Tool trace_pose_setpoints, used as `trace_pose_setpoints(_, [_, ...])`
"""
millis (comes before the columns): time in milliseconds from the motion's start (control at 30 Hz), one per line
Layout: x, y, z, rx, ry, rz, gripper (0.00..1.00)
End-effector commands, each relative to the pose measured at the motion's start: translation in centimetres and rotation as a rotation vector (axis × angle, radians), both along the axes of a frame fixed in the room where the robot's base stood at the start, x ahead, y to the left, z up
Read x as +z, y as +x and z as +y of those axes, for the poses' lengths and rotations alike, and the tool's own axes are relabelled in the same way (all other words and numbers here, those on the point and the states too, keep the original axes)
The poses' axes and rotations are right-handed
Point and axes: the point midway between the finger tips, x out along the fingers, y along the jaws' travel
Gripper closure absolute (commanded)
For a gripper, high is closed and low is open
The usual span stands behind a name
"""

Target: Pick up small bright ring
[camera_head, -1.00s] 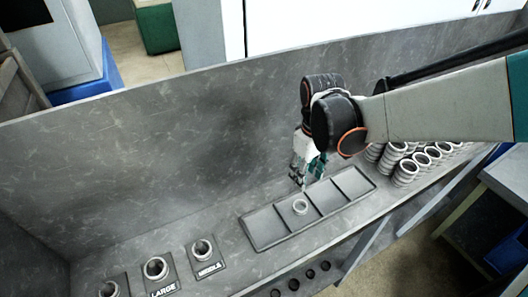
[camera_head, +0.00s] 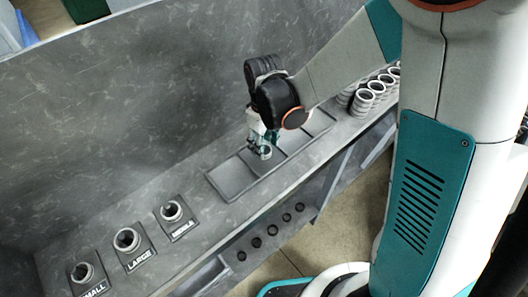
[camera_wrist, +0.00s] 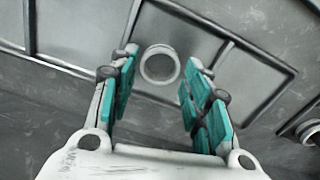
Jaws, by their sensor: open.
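A small bright ring (camera_wrist: 160,81) lies flat in a compartment of the grey divided tray (camera_wrist: 275,100). My gripper (camera_wrist: 161,74) is open, with its teal-padded fingers apart on the left and right of the ring in the wrist view. The ring shows between and just beyond the fingertips; I cannot tell whether they touch it. In the head view my gripper (camera_head: 261,149) points down over the tray (camera_head: 228,180), close above the ring (camera_head: 266,153), which it partly covers.
Stacks of rings (camera_head: 366,97) stand on the bench right of the tray. Holders labelled small (camera_head: 86,274), large (camera_head: 127,240) and middle (camera_head: 173,212) hold rings at the left. A tall grey wall (camera_head: 110,115) runs along the bench's back. The bench between tray and holders is clear.

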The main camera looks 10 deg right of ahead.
Motion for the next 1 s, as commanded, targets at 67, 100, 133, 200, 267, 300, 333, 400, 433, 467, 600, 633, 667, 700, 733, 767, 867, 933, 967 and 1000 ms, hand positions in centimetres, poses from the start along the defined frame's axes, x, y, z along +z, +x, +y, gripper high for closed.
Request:
trace_pose_setpoints(67, [-1.4,0.0,0.0,0.0,0.0,0.0,0.56])
trace_pose_setpoints(100, [-1.7,0.0,0.0,0.0,0.0,0.0,0.56])
trace_pose_setpoints(133, [-1.8,0.0,0.0,0.0,0.0,0.0,0.56])
trace_pose_setpoints(200, [-1.9,0.0,0.0,0.0,0.0,0.0,0.56])
trace_pose_setpoints(267, [-1.9,0.0,0.0,0.0,0.0,0.0,0.56])
trace_pose_setpoints(300, [-1.8,0.0,0.0,0.0,0.0,0.0,0.56])
trace_pose_setpoints(333, [-1.8,0.0,0.0,0.0,0.0,0.0,0.56])
trace_pose_setpoints(400, [-1.8,0.0,0.0,0.0,0.0,0.0,0.67])
trace_pose_setpoints(433, [-1.8,0.0,0.0,0.0,0.0,0.0,0.74])
trace_pose_setpoints(467, [-1.8,0.0,0.0,0.0,0.0,0.0,0.81])
trace_pose_setpoints(600, [-1.8,0.0,0.0,0.0,0.0,0.0,0.87])
trace_pose_setpoints(633, [-1.8,0.0,0.0,0.0,0.0,0.0,0.87])
trace_pose_setpoints(667, [-1.8,0.0,0.0,0.0,0.0,0.0,0.87])
trace_pose_setpoints(700, [-1.8,0.0,0.0,0.0,0.0,0.0,0.87])
trace_pose_setpoints(733, [-1.8,0.0,0.0,0.0,0.0,0.0,0.87])
trace_pose_setpoints(767, [-1.8,0.0,0.0,0.0,0.0,0.0,0.87])
trace_pose_setpoints(867, [-1.6,0.0,0.0,0.0,0.0,0.0,0.87])
trace_pose_setpoints(933, [-1.3,0.0,0.0,0.0,0.0,0.0,0.87])
trace_pose_setpoints(967, [-1.1,0.0,0.0,0.0,0.0,0.0,0.87])
trace_pose_setpoints(1000, [-0.8,0.0,0.0,0.0,0.0,0.0,0.87])
